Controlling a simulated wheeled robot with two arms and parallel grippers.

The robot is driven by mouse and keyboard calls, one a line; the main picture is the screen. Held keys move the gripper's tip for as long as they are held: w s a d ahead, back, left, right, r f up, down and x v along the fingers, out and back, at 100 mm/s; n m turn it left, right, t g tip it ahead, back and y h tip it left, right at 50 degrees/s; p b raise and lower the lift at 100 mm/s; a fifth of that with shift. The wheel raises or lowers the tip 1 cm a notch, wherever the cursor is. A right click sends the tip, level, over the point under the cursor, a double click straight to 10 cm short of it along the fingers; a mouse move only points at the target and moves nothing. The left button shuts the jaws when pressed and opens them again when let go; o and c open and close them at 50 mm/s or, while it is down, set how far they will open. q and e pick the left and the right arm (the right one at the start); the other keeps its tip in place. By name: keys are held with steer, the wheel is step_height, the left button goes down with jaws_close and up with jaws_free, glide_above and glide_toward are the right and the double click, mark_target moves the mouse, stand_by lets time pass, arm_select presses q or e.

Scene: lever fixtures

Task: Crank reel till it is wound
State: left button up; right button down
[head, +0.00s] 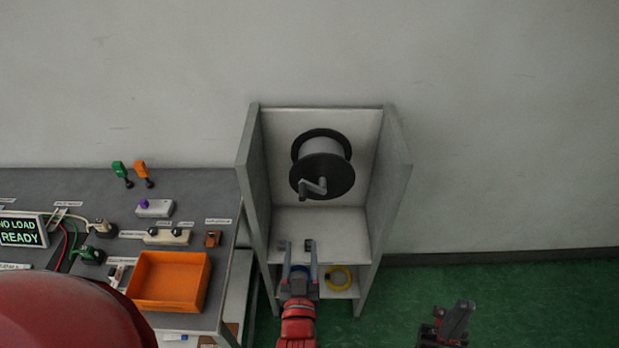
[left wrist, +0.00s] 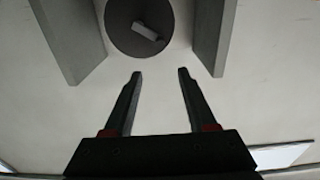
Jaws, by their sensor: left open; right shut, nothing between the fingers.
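The reel (head: 322,165) is a black-flanged drum with a pale core, mounted on the back wall of an open grey cabinet. Its grey crank handle (head: 314,186) sticks out from the front flange, pointing to the lower left in the head view. In the left wrist view the reel's dark disc (left wrist: 125,28) and crank (left wrist: 147,31) show at the top, beyond my fingers. My left gripper (head: 297,248) is open and empty, below the reel and apart from the crank. My right gripper (head: 464,312) is shut and empty, low at the right over the green floor.
The cabinet's side walls (head: 250,190) (head: 390,185) flank the reel. A yellow ring (head: 339,278) lies on a lower shelf. At left, a grey bench (head: 200,185) holds an orange tray (head: 168,281), a display (head: 22,230) and small switches. The floor at right is clear.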

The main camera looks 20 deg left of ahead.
arm_select(q)
steer(key=b, duration=0.8)
glide_toward(302, 202)
steer(key=w, duration=0.3)
steer(key=b+x, duration=0.1)
steer(key=x, duration=0.1)
steer(key=b+x, duration=0.2)
steer(key=x, duration=0.1)
steer(key=b+x, duration=0.1)
steer(key=x, duration=0.2)
steer(key=shift+w+a+f, duration=0.1)
steer(key=shift+a, duration=0.35)
steer(key=shift+w+a+b, duration=0.15)
steer(key=shift+w+b, duration=0.15)
steer(key=shift+w, duration=0.15)
jaws_close()
